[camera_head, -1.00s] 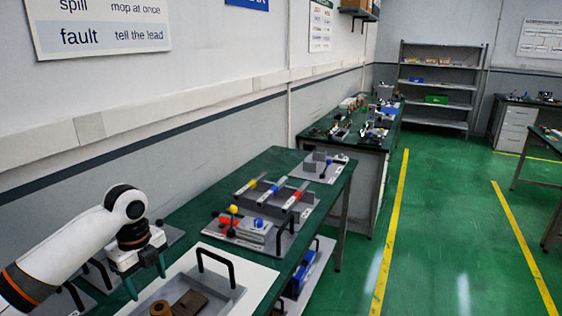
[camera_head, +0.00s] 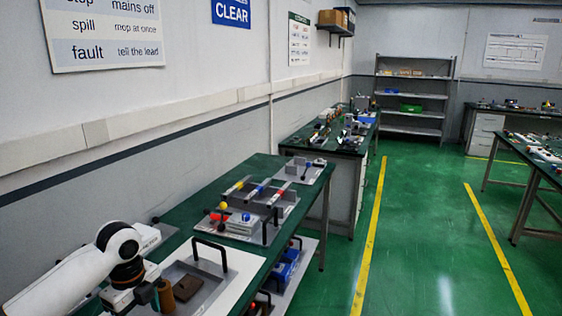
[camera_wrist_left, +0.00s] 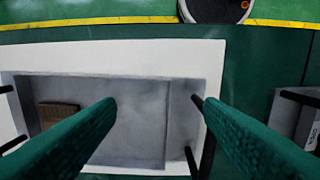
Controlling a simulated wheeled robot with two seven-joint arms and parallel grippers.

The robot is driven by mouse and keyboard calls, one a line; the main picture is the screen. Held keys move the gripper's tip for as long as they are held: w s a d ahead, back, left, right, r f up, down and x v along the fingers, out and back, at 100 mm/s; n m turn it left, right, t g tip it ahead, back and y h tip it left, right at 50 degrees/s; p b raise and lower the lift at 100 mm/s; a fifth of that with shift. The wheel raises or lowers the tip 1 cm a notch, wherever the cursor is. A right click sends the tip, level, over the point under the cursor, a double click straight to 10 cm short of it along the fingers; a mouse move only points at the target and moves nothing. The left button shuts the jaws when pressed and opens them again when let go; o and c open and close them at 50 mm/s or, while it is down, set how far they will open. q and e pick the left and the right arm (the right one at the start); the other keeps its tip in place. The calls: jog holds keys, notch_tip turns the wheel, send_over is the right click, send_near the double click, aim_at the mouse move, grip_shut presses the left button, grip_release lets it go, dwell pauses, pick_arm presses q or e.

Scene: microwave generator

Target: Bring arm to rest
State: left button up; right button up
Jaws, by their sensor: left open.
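My left gripper (camera_head: 142,298) is low at the left of the head view, at the end of my white arm. In the left wrist view its two green fingers (camera_wrist_left: 158,106) stand wide apart with nothing between them, above a grey tray (camera_wrist_left: 130,85) set in a white board (camera_wrist_left: 140,55). A brown block (camera_wrist_left: 58,114) lies in the tray, to the left of the fingers. In the head view the block (camera_head: 188,288) is beside a brown cylinder (camera_head: 166,297), close to the gripper. My right gripper is not in view.
The green bench (camera_head: 185,228) runs along the wall. Black handles (camera_head: 208,248) rise from the boards. Beyond the tray is a grey fixture (camera_head: 262,200) with coloured parts. Blue bins (camera_head: 284,270) sit below. The green floor (camera_head: 420,240) at right is clear.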

pick_arm(q)
jog(key=s+d+f, duration=0.1)
jog(key=d+f, duration=0.1)
jog(key=s+d+f+n, duration=0.1)
jog(key=s+d+f, duration=0.1)
jog(key=d+f, duration=0.1)
jog(key=s+d+f+n, duration=0.1)
jog(key=s+d+f, duration=0.1)
jog(key=d+f, duration=0.1)
jog(key=shift+s+f+t+h, duration=0.1)
jog(key=shift+s+t+h, duration=0.05)
jog(key=shift+t+h, duration=0.2)
jog(key=s+d+f+n+h, duration=0.2)
jog(key=s+d+f+n, duration=0.3)
jog(key=s+d, duration=0.15)
jog(key=s+a+f+n+t+y, duration=0.1)
jog(key=s+a+n+t+y, duration=0.3)
jog(key=s+n, duration=1.05)
jog(key=s+a+f+m+g+h+b, duration=0.1)
jog(key=s+f, duration=0.1)
jog(key=f, duration=1.2)
jog(key=s+a+f+g+h, duration=0.1)
jog(key=s+f+g, duration=0.1)
jog(key=f, duration=1.2)
jog(key=s+a+f, duration=0.2)
jog(key=s+f, duration=1.3)
jog(key=f, duration=0.1)
jog(key=shift+s+a+f+g+y+b, duration=0.25)
jog(key=shift+s+g+y+b, duration=0.1)
jog(key=shift+g+b, duration=0.1)
